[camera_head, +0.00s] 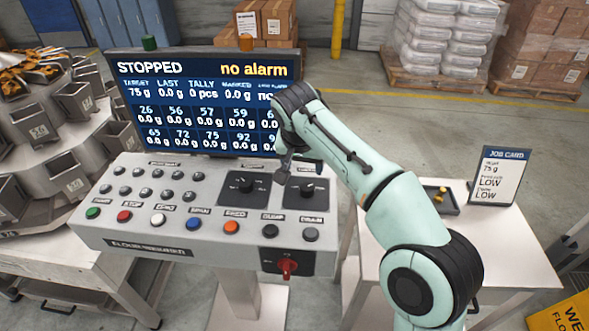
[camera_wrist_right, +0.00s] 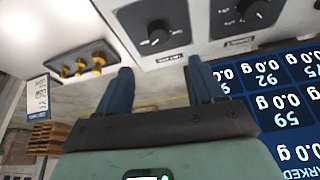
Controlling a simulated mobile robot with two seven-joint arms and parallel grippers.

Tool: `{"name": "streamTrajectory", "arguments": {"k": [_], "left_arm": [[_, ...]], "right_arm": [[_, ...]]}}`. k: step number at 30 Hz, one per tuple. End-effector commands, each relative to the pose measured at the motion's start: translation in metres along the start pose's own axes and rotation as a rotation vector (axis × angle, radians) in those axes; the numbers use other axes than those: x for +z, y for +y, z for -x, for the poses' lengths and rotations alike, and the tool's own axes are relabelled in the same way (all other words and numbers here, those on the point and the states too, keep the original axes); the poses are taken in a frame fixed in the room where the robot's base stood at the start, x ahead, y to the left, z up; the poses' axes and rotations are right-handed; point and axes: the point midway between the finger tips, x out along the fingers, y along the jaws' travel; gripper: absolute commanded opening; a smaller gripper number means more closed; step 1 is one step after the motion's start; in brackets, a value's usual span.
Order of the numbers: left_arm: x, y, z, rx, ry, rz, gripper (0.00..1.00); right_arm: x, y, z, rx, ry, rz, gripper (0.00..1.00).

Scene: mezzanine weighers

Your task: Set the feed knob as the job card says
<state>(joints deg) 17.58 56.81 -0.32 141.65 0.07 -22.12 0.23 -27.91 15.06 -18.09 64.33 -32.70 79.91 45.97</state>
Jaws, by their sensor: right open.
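My right gripper (camera_head: 284,170) hovers at the knobs' upper edge, before the screen. In the right wrist view its fingers (camera_wrist_right: 160,88) are apart and empty, with the right knob (camera_wrist_right: 157,35) beyond them and the left knob (camera_wrist_right: 247,10) beside it. My left gripper is out of view.
The screen (camera_head: 190,100) shows STOPPED and no alarm. Several coloured buttons line the console (camera_head: 110,232), with a red rotary switch (camera_head: 287,266) below. A dark tray (camera_head: 430,200) with yellow pieces is on the side table (camera_head: 500,245). The weigher hoppers (camera_head: 35,125) stand at left.

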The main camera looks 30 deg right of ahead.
Motion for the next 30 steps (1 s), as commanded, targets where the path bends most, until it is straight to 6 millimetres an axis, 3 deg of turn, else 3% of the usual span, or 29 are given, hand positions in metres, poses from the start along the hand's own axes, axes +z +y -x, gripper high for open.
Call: {"name": "streamTrajectory", "arguments": {"k": [5, 21, 30], "left_arm": [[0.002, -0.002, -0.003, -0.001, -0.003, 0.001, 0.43], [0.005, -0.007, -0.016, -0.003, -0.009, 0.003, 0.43], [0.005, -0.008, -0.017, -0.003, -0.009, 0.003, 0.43]], "right_arm": [[0.0, 0.002, -0.009, 0.003, 0.001, -0.005, 0.68], [0.0, 0.002, -0.113, 0.004, -0.001, -0.004, 0.68], [-0.001, 0.001, -0.132, 0.001, 0.001, -0.004, 0.68]]}}
